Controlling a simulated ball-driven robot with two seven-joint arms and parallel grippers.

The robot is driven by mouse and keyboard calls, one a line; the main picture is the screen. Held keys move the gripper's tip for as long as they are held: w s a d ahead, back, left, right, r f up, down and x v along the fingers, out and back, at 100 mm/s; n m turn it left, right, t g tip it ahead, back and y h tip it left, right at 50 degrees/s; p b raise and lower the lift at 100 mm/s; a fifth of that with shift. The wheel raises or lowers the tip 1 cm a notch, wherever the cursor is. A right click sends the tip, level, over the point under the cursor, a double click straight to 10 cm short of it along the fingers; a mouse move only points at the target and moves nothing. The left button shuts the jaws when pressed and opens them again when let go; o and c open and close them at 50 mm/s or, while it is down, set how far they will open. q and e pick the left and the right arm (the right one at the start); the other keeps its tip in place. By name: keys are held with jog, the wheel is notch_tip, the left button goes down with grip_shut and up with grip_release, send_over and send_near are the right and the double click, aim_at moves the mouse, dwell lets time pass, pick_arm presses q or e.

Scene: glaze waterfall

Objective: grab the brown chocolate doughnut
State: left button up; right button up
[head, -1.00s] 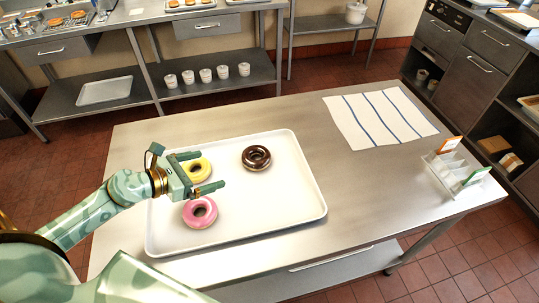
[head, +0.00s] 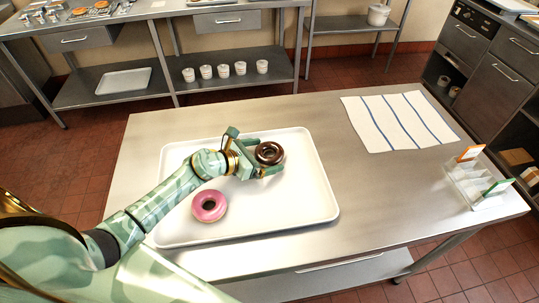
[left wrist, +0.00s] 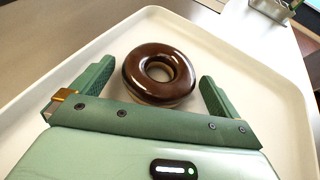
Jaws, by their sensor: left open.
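The brown chocolate doughnut (head: 269,153) lies on the white tray (head: 318,205), toward its far right part. My left gripper (head: 268,157) is open, with one finger on each side of the doughnut. In the left wrist view the glossy doughnut (left wrist: 160,70) sits between the two green fingers of the gripper (left wrist: 157,85), with a gap to each finger. The pink doughnut (head: 209,206) lies on the tray nearer to me. The yellow doughnut is hidden behind my left arm. My right gripper is not in view.
The tray has a raised rim and stands on a steel table (head: 370,190). A striped cloth (head: 400,120) lies at the back right. A clear holder with cards (head: 477,183) stands at the right edge. The tray's right part is clear.

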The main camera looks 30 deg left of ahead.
pick_arm(q)
jog(key=shift+w+d+f, duration=0.3)
jog(key=shift+w, duration=0.25)
jog(key=shift+s, duration=0.1)
jog(key=c, duration=0.9)
jog(key=shift+r, duration=0.1)
